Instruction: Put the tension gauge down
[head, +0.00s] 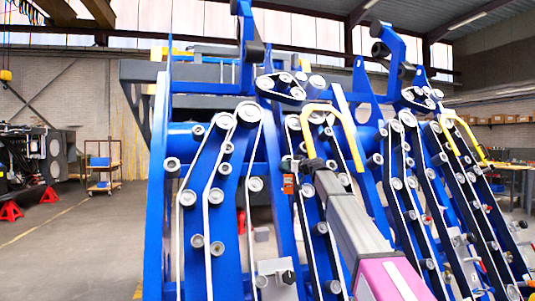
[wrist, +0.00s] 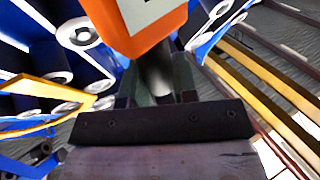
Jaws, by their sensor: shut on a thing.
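The tension gauge is an orange block with a white face (wrist: 160,30) in the wrist view, at the top middle. My gripper (wrist: 157,82) is shut on its grey stem, and the gauge sits just beyond the fingers. In the head view a small orange piece, which looks like the gauge (head: 288,185), shows beside my dark gripper (head: 309,164), in front of the blue chassis (head: 232,180). The fingers are small there and partly hidden by my arm. I cannot tell whether the gauge touches anything besides the gripper.
Belts and pulleys (head: 248,112) cover the chassis close around my gripper. A yellow curved bar (head: 346,125) stands just above and right of it. A trolley with a blue box (head: 101,163) and red stands (head: 50,195) are far left.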

